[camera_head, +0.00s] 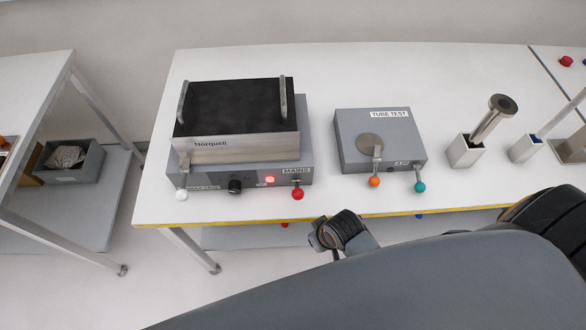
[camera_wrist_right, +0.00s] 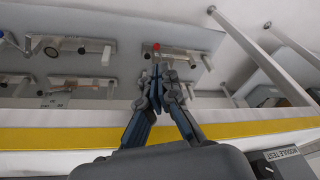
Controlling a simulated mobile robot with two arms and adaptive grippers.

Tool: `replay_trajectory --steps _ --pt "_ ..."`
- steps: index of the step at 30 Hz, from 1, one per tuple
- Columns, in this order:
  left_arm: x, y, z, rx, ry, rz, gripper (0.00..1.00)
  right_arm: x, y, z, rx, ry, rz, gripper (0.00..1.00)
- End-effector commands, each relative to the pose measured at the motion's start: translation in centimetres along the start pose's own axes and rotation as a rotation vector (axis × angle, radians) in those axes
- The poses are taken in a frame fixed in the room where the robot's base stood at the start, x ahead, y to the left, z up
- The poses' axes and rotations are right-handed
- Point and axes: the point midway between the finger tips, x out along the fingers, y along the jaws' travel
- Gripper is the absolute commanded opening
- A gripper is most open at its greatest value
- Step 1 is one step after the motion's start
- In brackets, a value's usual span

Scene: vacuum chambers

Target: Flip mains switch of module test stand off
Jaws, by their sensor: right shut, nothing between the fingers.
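The module test stand (camera_head: 225,188) is a grey box on the white table. A lever with a red ball (camera_head: 297,194) sticks out under its MAINS label, with the ball low at the front. A red lamp (camera_head: 270,180) beside it looks lit. My right gripper (camera_wrist_right: 157,82) is shut and empty in the wrist view, its fingers apart from the stand. In the head view, what looks like its wrist part (camera_head: 342,232) is in front of the yellow table edge, to the right of the red ball and nearer me. A MODULE TEST label (camera_wrist_right: 281,153) shows at lower right in the wrist view. My left gripper is out of view.
A dark-topped module (camera_head: 240,105) with two handles sits on the stand. A white ball lever (camera_head: 182,194) and black knob (camera_head: 235,186) share its front. The TUBE TEST box (camera_head: 378,135) stands right, with orange (camera_head: 374,182) and teal (camera_head: 420,187) balls projecting forward.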

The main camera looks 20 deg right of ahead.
Motion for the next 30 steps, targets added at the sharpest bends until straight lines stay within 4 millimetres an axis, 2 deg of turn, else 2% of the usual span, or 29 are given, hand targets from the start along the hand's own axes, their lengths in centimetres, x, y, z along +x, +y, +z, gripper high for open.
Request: replay_trajectory --steps 1,7,8,14,21,25,30 --pt "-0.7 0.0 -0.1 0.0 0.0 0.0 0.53 -2.2 -0.3 -0.9 -0.003 0.011 -0.005 0.0" --pt "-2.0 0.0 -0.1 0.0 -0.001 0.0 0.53 -8.3 -1.5 -3.3 -0.013 0.037 -0.028 0.0" --pt "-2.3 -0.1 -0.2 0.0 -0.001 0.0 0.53 -9.5 -2.3 -4.3 -0.021 0.047 -0.047 0.0" --pt "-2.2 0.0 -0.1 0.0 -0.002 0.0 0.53 -9.6 -6.7 -8.5 -0.048 0.044 -0.172 0.0" --pt "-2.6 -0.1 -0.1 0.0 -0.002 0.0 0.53 -11.0 -11.2 -12.7 -0.1 -0.022 -0.285 0.0" --pt "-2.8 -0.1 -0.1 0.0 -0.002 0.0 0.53 -11.9 -12.4 -14.3 -0.124 -0.099 -0.305 0.0" --pt "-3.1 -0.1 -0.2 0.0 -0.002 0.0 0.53 -13.1 -11.7 -15.8 -0.123 -0.216 -0.269 0.0"
